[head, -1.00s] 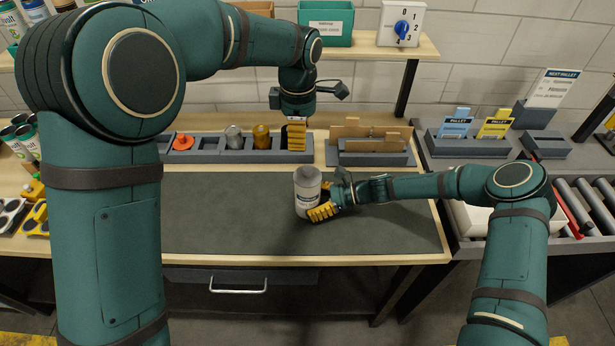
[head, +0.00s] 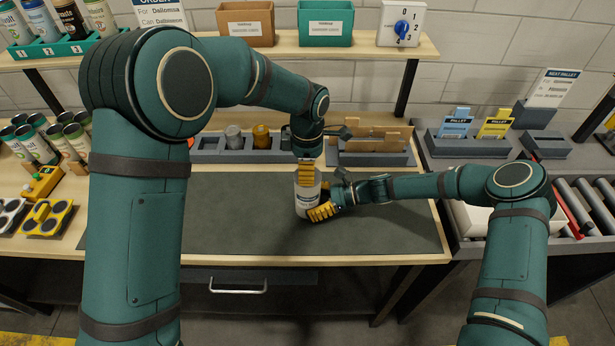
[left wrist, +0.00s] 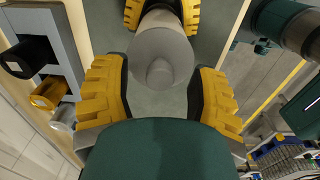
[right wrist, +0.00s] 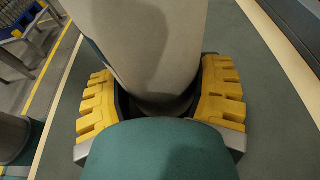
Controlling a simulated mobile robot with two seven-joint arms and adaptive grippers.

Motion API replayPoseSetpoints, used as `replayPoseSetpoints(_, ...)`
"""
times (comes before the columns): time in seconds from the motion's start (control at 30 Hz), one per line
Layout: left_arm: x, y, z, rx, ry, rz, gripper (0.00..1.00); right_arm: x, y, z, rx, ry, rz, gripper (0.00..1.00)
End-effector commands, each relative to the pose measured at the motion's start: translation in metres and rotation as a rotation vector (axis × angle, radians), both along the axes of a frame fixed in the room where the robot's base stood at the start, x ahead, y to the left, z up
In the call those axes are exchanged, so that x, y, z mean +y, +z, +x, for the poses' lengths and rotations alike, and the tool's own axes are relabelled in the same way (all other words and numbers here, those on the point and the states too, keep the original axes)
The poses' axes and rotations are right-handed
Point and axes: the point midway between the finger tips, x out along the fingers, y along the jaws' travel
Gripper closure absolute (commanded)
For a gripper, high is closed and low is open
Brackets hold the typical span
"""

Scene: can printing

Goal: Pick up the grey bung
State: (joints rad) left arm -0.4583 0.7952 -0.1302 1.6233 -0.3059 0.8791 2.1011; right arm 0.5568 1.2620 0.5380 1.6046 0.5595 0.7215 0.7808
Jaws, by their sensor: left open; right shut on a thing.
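A pale can (head: 304,202) stands upright on the dark mat, with a label on its side. My right gripper (head: 324,210) is shut on its lower part, also seen in the right wrist view (right wrist: 160,95). The grey bung (left wrist: 161,72), a round knob, shows on the can's grey top in the left wrist view. My left gripper (head: 306,177) is directly above the can, pointing down and hiding the bung in the head view. Its yellow fingers are open, one on each side of the bung, with gaps visible; I cannot tell their exact height.
A grey rack (head: 208,150) behind the mat holds a grey cylinder (head: 234,136), an amber cylinder (head: 261,136) and a dark one. A holder with wooden boards (head: 372,138) stands right of it. The mat (head: 230,220) is clear left of the can.

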Motion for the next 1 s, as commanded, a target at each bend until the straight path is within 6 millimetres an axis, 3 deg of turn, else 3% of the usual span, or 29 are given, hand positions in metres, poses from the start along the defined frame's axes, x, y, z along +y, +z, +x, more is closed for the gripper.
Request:
replayPoseSetpoints(0.33,0.0,-0.008,0.0,-0.001,0.0,-0.001,0.39,0.0,0.0,0.0,0.0,0.0,0.0,0.51)
replayPoseSetpoints(0.5,0.0,-0.007,0.0,-0.001,0.0,-0.001,0.97,0.0,0.0,0.0,0.0,0.0,0.0,0.51)
replayPoseSetpoints(0.87,0.0,-0.006,0.0,-0.002,0.0,-0.001,0.98,0.0,0.0,0.0,0.0,0.0,0.0,0.51)
replayPoseSetpoints(1.0,-0.001,0.008,0.001,-0.004,0.0,-0.002,0.98,0.0,0.0,0.0,0.0,0.0,0.0,0.51)
